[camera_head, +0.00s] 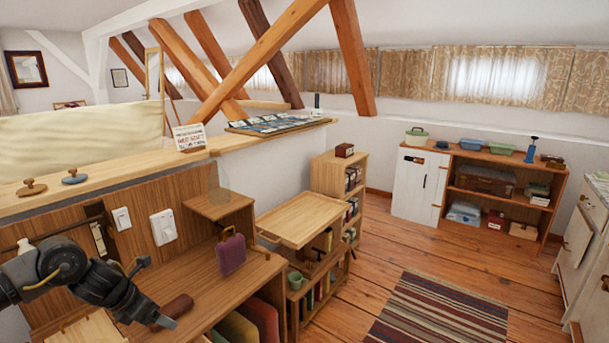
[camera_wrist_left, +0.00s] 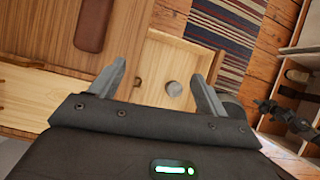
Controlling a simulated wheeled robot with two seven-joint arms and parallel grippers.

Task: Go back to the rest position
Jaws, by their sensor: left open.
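My left arm comes in at the lower left of the head view. Its gripper (camera_head: 165,322) is over the wooden desk (camera_head: 190,275), close to a dark red-brown case (camera_head: 176,308). In the left wrist view the two fingers of the left gripper (camera_wrist_left: 158,72) stand wide apart with nothing between them. My right gripper cannot be made out in either view.
A purple bag (camera_head: 230,253) stands on the desk beside a small raised shelf (camera_head: 218,203). A wall with switches (camera_head: 163,227) and a wooden ledge (camera_head: 110,172) borders the desk. A small bookcase and wooden trolley top (camera_head: 303,218) stand right of it. Floor around the striped rug (camera_head: 440,308) is open.

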